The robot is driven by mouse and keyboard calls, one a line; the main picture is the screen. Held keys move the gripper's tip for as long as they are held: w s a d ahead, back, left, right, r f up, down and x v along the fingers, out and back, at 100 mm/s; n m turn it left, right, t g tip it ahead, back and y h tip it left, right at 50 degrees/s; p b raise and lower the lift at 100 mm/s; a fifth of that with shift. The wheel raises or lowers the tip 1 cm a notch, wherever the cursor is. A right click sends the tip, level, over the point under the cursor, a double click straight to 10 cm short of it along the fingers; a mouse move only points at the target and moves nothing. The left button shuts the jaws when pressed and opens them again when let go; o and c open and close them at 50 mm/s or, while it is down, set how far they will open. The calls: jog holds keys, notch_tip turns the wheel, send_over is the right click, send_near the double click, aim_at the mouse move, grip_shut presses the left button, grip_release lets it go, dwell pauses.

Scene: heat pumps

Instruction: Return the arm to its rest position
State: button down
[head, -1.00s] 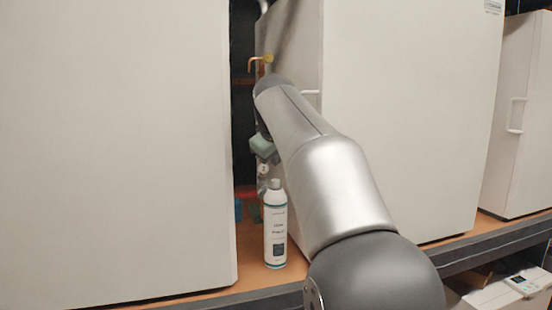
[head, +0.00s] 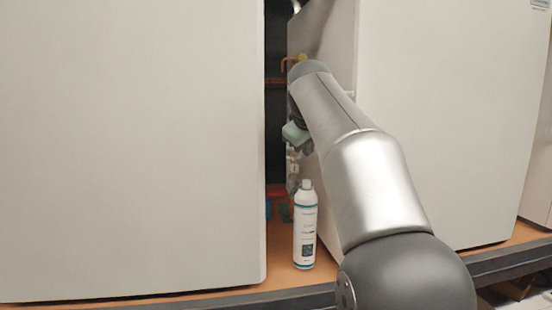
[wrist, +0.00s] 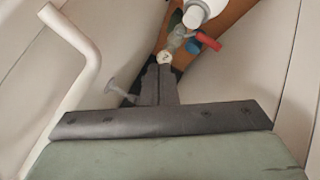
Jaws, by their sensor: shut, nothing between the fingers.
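My gripper (head: 296,138) hangs below the far end of my silver arm in the head view, in front of the dark gap between two large white cabinets; the arm partly hides it. In the wrist view its dark narrow fingers (wrist: 158,82) are together with nothing between them, beyond the green-grey gripper body. A white spray bottle (head: 305,232) stands upright on the orange-brown shelf, below and apart from my gripper. Part of the bottle also shows at the top of the wrist view (wrist: 203,10).
A left cabinet (head: 130,150) and a right cabinet (head: 450,120) flank the gap. Pipes and small red and blue parts (wrist: 207,41) sit in the gap. The shelf edge (head: 230,300) runs along the front.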

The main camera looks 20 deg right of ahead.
jog(key=s+a+f+m+g+y+b, duration=0.1)
jog(key=s+a+f, duration=0.4)
jog(key=s+f, duration=0.6)
jog(key=s+a+f+m+g+y+b, duration=0.1)
jog(key=s+a+f+g+b, duration=0.1)
jog(key=s+a+f, duration=0.4)
jog(key=s+a+f+m+g+y+b, duration=0.1)
jog(key=s+a+f+g, duration=0.3)
jog(key=s+f, duration=1.2)
notch_tip(320, 180, down, 10)
jog(key=shift+a+f+m+y, duration=0.15)
jog(key=shift+a+m+y, duration=0.35)
jog(key=shift+a, duration=0.45)
